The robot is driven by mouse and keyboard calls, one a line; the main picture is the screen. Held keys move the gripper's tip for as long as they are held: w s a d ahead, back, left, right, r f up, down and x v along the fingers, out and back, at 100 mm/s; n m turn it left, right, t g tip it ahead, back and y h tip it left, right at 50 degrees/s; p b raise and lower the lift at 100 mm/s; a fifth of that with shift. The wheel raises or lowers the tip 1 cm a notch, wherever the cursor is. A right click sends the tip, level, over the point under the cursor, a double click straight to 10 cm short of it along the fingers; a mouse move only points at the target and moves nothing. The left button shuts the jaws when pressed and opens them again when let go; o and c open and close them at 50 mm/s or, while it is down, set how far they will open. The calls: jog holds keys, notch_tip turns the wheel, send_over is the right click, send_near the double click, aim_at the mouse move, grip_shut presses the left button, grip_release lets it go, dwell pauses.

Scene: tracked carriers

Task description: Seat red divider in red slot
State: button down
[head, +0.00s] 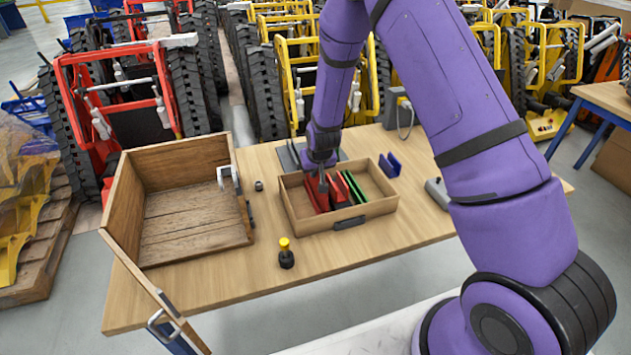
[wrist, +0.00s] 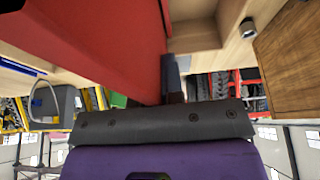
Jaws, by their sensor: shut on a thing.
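My gripper (head: 322,183) points down into the shallow wooden tray (head: 296,208) on the table. It is shut on the red divider, a flat red panel (wrist: 95,40) that fills the upper left of the wrist view. In the head view, a broad red piece (head: 341,194) shows just right of the fingers, probably this divider. Narrow red upright strips (head: 312,196), perhaps the red slot, stand left of the fingers in the tray. The fingers and panel hide the divider's lower edge, so I cannot tell whether it is inside the slot.
Green upright pieces (head: 355,188) stand right of the red ones in the tray. A large open wooden crate (head: 180,165) stands left. A yellow-topped black knob (head: 286,254) stands in front.

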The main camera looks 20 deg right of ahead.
jog(key=shift+f, duration=1.8)
jog(key=shift+f, duration=0.15)
jog(key=c, duration=1.2)
grip_release()
jog(key=shift+c, duration=0.2)
